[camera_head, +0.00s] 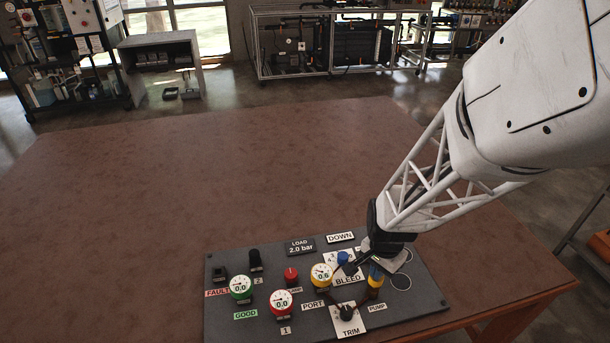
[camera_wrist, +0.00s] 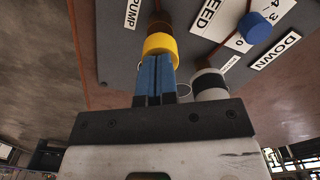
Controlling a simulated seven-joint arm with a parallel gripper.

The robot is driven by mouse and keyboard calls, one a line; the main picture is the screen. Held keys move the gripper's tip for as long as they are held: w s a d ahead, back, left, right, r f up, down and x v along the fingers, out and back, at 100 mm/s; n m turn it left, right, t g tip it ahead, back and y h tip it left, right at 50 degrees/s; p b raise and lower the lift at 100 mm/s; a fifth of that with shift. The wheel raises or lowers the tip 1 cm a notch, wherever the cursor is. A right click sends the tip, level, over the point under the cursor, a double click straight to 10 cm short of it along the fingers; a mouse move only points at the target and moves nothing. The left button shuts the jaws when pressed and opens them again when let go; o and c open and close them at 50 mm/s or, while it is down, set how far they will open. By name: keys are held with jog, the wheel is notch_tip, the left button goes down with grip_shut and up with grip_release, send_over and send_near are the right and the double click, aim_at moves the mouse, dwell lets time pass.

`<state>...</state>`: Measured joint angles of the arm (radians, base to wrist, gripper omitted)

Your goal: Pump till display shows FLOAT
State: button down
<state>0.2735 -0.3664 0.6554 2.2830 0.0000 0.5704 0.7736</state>
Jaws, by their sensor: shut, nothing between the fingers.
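The grey panel (camera_head: 425,300) lies on the table. Its display plate (camera_head: 340,237) reads DOWN, and the DOWN plate also shows in the wrist view (camera_wrist: 277,50). The yellow-banded pump part (camera_head: 375,283) is beside the PUMP label (camera_head: 377,308); its yellow band also shows in the wrist view (camera_wrist: 160,44). My gripper (camera_head: 376,271) is shut and empty, its blue fingertips (camera_wrist: 157,66) together right at the yellow band. I cannot tell whether they touch it. The LOAD plate (camera_head: 300,246) reads 2.0 bar. The blue BLEED knob (camera_head: 343,257) stands close by.
The brown table (camera_head: 180,190) is clear behind the panel. Shelves and benches stand farther back.

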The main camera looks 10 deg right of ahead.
jog(key=shift+f, duration=1)
dwell(1.1)
jog(key=shift+r, duration=1)
jog(key=shift+f, duration=1.2)
dwell(0.4)
jog(key=shift+r, duration=0.15)
